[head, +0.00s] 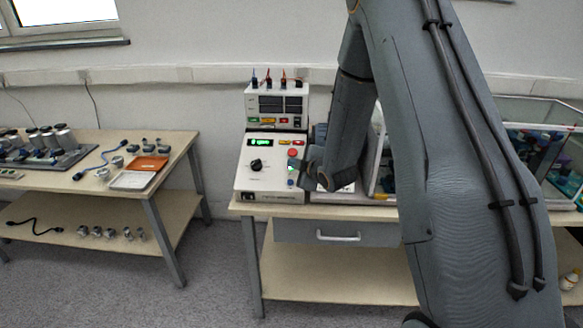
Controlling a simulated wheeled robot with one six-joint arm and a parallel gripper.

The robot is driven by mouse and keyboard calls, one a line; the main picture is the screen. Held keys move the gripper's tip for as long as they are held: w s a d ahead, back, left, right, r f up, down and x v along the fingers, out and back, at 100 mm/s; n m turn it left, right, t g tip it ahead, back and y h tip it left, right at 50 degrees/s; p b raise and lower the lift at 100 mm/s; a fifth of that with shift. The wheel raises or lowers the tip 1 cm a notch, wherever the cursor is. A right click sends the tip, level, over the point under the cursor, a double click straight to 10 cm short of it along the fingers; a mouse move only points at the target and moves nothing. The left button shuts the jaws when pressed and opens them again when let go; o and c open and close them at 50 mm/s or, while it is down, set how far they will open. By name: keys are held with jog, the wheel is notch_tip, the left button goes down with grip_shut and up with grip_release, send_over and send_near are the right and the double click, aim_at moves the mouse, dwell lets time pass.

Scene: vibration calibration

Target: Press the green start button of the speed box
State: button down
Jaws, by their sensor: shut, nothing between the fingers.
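The speed box (262,180) is a white unit with a sloped front on the right-hand table. It has a lit green display (261,142), a black knob (256,165) and a red button (293,153). The green start button (291,167) shows below the red one, with a small blue socket (290,182) under it. My gripper (306,178) is shut and empty, just right of these buttons at the box's right edge. Its fingertips are small and dark here. I cannot tell whether they touch the panel.
A second white instrument (277,106) with leads on top stands on the speed box. My arm hides much of the right-hand table (330,212) and a clear-walled case (545,150). Floor shows between the tables.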

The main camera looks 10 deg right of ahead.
jog(key=shift+s+r, duration=0.15)
jog(key=shift+r, duration=0.1)
jog(key=shift+r, duration=0.15)
jog(key=r+p, duration=0.1)
jog(key=s+r+p, duration=0.1)
jog(key=r, duration=0.1)
jog(key=s+r+p, duration=0.1)
jog(key=shift+a+r, duration=0.15)
jog(key=shift+a, duration=0.25)
dwell(0.6)
jog(key=s+m+g+h+b, duration=0.1)
jog(key=s+m+g, duration=0.4)
jog(key=s, duration=1.2)
jog(key=s+r+m+g+h+b, duration=0.1)
jog(key=s+m+g+h, duration=0.1)
jog(key=s+m+g, duration=0.4)
jog(key=s+m, duration=0.4)
jog(key=s, duration=0.6)
jog(key=shift+s+a+b, duration=0.2)
jog(key=shift+s+b, duration=0.15)
jog(key=shift+b, duration=0.05)
